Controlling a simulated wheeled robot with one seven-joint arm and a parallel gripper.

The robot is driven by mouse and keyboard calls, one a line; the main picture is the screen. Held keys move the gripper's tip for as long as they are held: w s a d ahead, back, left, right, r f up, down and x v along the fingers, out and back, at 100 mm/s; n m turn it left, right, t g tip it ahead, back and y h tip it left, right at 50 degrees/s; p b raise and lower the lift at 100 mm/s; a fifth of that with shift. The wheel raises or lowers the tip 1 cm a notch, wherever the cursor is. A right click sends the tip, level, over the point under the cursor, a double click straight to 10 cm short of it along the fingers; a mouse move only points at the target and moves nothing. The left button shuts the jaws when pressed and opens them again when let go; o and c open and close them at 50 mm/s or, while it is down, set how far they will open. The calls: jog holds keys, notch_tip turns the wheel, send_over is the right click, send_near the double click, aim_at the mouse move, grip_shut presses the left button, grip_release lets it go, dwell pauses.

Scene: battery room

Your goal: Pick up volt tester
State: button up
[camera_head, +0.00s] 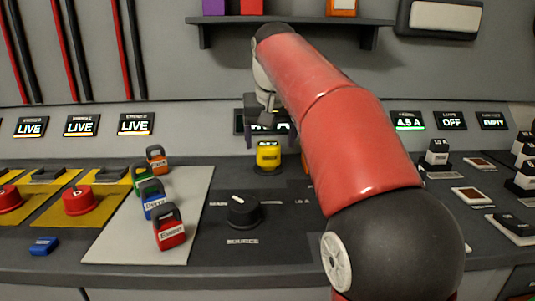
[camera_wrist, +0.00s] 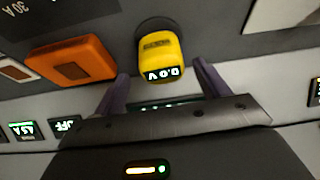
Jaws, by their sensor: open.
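The volt tester is a yellow block (camera_head: 268,155) with a small dark display, standing on a dark round base on the console in the head view. In the wrist view the yellow tester (camera_wrist: 160,52) shows a display reading 0.0 V. My gripper (camera_head: 265,140) is above and around the tester's upper area in the head view. In the wrist view my gripper (camera_wrist: 162,82) has its two purple-grey fingers apart, with the tester beyond and between their tips. The gripper is open and empty. I cannot tell the exact gap between fingers and tester.
An orange block (camera_wrist: 72,60) lies close beside the tester. A black rotary knob (camera_head: 243,211) stands in front of it. Several colored padlocks (camera_head: 169,227) stand on a pale mat (camera_head: 110,245) to the left. A shelf (camera_head: 300,20) hangs on the wall above.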

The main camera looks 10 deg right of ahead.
aim_at(268, 144)
jog(key=x, duration=0.4)
jog(key=shift+a+f, duration=0.15)
jog(key=shift+f, duration=0.15)
jog(key=c, duration=1.1)
jog(key=shift+c, duration=0.2)
jog(key=shift+r, duration=0.1)
notch_tip(268, 144, up, 10)
jog(key=shift+f, duration=0.1)
